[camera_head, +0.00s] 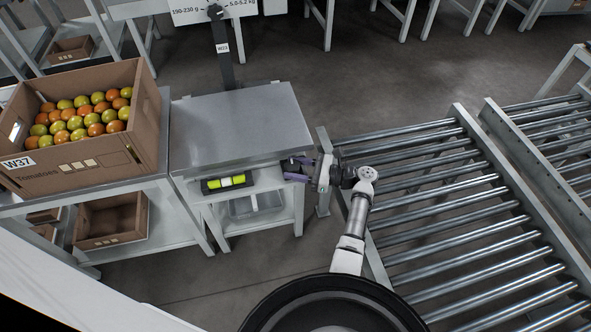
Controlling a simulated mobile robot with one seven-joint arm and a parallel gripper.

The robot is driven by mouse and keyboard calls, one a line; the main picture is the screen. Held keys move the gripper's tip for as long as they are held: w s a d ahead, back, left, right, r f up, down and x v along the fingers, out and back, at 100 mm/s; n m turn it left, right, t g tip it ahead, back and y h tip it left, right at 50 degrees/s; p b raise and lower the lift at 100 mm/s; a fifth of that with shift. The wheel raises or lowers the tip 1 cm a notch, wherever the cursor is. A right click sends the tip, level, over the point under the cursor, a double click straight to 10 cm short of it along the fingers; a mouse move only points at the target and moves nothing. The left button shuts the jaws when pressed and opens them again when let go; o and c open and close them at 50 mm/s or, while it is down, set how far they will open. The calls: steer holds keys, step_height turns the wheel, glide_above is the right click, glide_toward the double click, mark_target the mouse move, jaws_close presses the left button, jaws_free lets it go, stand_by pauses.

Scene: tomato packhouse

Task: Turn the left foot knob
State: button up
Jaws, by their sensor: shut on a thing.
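A bench scale with a flat grey metal platform (238,125) stands on a light metal stand (216,214). A dark post with a W23 label rises behind it to a weight display. A black-framed level with a yellow-green vial (226,182) shows below the platform's front edge. My gripper (292,169) reaches in from the right, below the platform's front right corner. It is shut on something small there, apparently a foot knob. The fingers hide the knob, so I cannot tell its shape or how far it is turned. No other foot knob shows clearly.
A cardboard box of tomatoes (20,182) marked W37 stands on a table at left, with an empty crate (109,240) on the shelf below. A grey bin (253,206) sits under the scale. Roller conveyors (440,213) fill the right side, close to my arm.

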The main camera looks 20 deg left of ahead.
stand_by(0.5)
steer(key=o, duration=0.9)
steer(key=shift+o, duration=0.2)
steer(key=w+d+b, duration=0.2)
steer(key=d, duration=1.1)
steer(key=shift+d+b, duration=0.35)
steer(key=shift+b, duration=0.05)
steer(key=shift+w, duration=0.1)
